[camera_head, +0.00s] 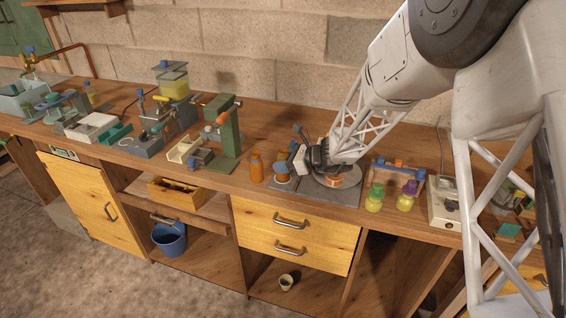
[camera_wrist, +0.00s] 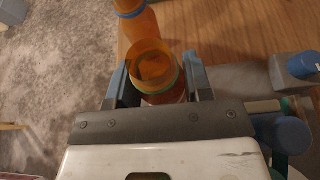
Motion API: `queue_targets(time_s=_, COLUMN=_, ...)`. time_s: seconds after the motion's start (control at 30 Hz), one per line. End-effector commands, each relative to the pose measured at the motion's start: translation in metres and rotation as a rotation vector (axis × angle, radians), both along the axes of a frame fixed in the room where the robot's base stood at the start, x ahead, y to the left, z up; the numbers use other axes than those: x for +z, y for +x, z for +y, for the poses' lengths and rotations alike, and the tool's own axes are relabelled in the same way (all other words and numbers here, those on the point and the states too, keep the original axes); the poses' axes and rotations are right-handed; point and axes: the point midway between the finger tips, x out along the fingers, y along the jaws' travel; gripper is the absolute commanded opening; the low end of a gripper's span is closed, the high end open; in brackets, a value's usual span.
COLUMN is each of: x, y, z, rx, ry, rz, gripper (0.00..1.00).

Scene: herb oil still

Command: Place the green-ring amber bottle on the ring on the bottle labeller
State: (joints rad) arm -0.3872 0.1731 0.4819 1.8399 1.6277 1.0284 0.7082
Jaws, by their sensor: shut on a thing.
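The green-ring amber bottle (camera_wrist: 158,65) stands between my gripper's two fingers in the wrist view, its open mouth towards the camera and a green band below the rim. It also shows in the head view (camera_head: 282,159), small and partly covered. My gripper (camera_wrist: 160,90) is shut on it. The bottle's lower part is hidden, so I cannot tell whether its base touches anything. Grey and blue machine parts (camera_wrist: 300,65) lie to the right in the wrist view. I cannot tell for sure which machine is the labeller, and its ring is not clearly visible.
Another amber bottle (camera_head: 256,168) stands close to the left, with a blue band in the wrist view (camera_wrist: 131,12). A green press (camera_head: 228,135) stands further left. Two small flasks (camera_head: 375,197) are to the right. The bench's front edge is close.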

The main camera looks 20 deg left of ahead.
Motion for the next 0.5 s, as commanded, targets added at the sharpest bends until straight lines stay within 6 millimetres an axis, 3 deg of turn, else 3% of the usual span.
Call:
queue_targets(time_s=0.1, x=-0.0026, y=0.0, z=0.0, rx=0.0, ry=0.0, rz=0.001, gripper=0.2)
queue_targets(time_s=0.13, x=-0.0026, y=0.0, z=0.0, rx=0.0, ry=0.0, rz=0.001, gripper=0.49)
queue_targets(time_s=0.27, x=-0.0025, y=0.0, z=0.0, rx=0.0, ry=0.0, rz=0.0, gripper=0.69)
queue_targets(time_s=0.5, x=-0.0025, y=0.0, z=0.0, rx=0.0, ry=0.0, rz=0.001, gripper=0.72)
